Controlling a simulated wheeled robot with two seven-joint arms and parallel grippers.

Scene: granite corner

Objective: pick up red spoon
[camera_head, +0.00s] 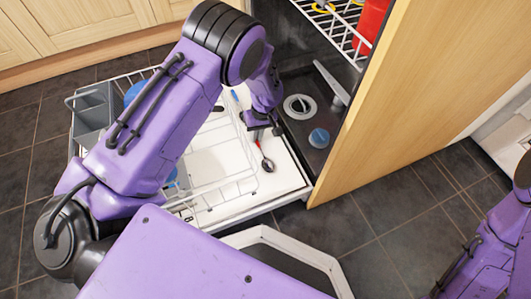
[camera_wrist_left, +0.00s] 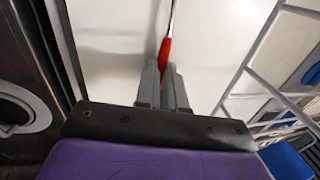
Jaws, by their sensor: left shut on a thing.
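The red spoon (camera_head: 267,163) has a red handle and a metal bowl, and shows over the white inside of the open dishwasher door (camera_head: 285,178). My left gripper (camera_head: 261,134) points down and is shut on the spoon's handle end. In the left wrist view, the red handle (camera_wrist_left: 165,50) runs up from between the closed fingertips (camera_wrist_left: 162,72); the spoon's far end is out of that view. I cannot tell how far the spoon is above the door. Part of my right arm shows at the right edge; its gripper is out of view.
A white wire rack (camera_head: 222,180) with a grey basket (camera_head: 95,112) is left of the gripper. A tall wooden door panel (camera_head: 400,110) stands close on the right. An upper rack (camera_head: 335,25) holds a red item (camera_head: 371,22). Dark tiled floor lies in front.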

